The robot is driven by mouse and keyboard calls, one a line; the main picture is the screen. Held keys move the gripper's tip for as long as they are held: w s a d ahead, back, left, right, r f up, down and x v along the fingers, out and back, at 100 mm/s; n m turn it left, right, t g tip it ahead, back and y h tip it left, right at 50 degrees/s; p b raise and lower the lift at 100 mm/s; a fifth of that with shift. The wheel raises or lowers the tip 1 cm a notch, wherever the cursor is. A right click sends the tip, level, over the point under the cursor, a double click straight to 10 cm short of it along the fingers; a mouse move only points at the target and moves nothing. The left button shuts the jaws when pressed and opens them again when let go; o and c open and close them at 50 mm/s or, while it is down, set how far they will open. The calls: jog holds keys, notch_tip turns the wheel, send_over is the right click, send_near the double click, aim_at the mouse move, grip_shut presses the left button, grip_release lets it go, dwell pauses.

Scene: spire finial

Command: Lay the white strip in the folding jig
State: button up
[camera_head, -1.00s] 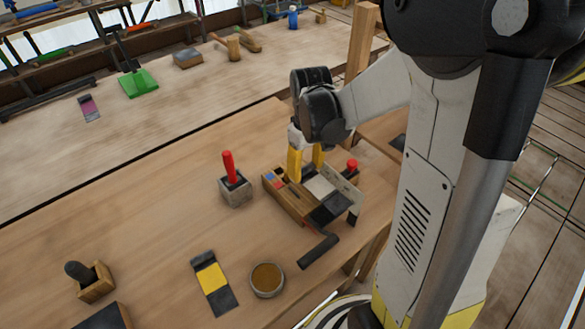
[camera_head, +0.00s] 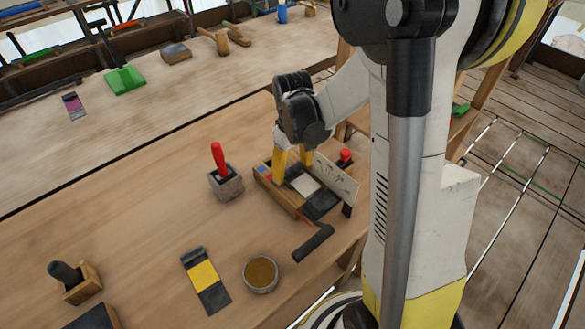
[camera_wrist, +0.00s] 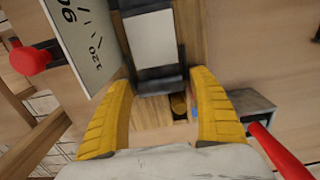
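The folding jig (camera_head: 277,195) is a wooden block with an upright pale plate marked with figures. The white strip (camera_head: 303,184) has a white middle and dark ends, like the yellow strip on the bench. It lies flat in the jig; whether it is fully seated I cannot tell. In the wrist view the strip (camera_wrist: 152,40) is ahead of my fingers, beside the plate (camera_wrist: 82,35). My gripper (camera_head: 292,160) is over the jig's far end, its yellow fingers apart.
A red-handled tool in a grey block (camera_head: 226,182) stands left of the jig. A dark-gripped lever (camera_head: 313,243) sticks out in front. A yellow strip (camera_head: 204,277), a round tin (camera_head: 261,274) and a wooden block with a dark knob (camera_head: 75,282) are nearer.

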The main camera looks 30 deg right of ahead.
notch_tip(320, 180, up, 11)
jog(key=p, duration=0.5)
jog(key=s+a+r+m+t, duration=0.2)
jog(key=s+a+r+t, duration=0.5)
jog(key=s, duration=0.5)
jog(key=shift+a+r, duration=1.35)
